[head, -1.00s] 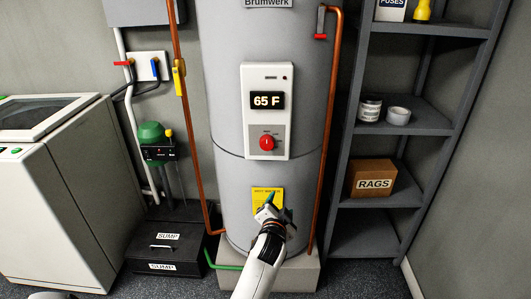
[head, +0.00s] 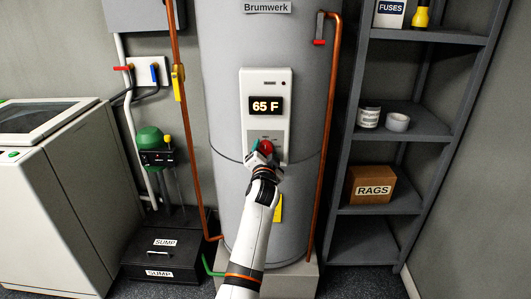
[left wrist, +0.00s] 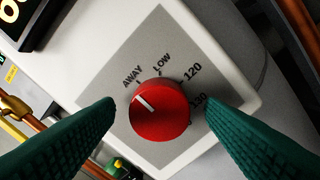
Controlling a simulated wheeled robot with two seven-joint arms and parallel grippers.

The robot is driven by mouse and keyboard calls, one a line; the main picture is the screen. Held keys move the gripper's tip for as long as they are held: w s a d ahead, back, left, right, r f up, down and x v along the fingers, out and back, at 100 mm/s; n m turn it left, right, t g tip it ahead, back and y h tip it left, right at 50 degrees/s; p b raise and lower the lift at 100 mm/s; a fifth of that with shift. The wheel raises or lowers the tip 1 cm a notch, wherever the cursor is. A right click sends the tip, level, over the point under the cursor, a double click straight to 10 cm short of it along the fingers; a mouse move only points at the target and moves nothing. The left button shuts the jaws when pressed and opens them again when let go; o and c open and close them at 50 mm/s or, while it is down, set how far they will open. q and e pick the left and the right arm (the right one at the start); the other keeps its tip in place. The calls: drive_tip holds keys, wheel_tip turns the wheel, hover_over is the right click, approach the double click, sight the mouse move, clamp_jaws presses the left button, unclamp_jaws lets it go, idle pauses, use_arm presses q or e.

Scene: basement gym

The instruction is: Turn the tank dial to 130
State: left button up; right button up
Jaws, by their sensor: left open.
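The tank (head: 225,120) is a tall grey cylinder with a white control panel (head: 282,88) whose display (head: 266,106) reads 65 F. The red dial (head: 267,146) is partly covered by my left gripper (head: 262,154) in the head view. In the left wrist view the dial (left wrist: 165,118) shows fully; its white pointer mark faces up-left, nearest AWAY. The left gripper's green fingers (left wrist: 160,105) are open, one either side of the dial, with visible gaps. My right gripper is not in view.
Copper pipes (head: 327,130) run down both sides of the tank. A grey shelf rack (head: 415,120) with a RAGS box (head: 370,185) stands at right. A black sump box (head: 163,250) and a white appliance (head: 50,200) stand at left.

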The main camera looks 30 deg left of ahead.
use_arm(q)
drive_tip(key=shift+w+a, duration=0.25)
drive_tip(key=shift+w, duration=0.2)
drive_tip(key=c, duration=1)
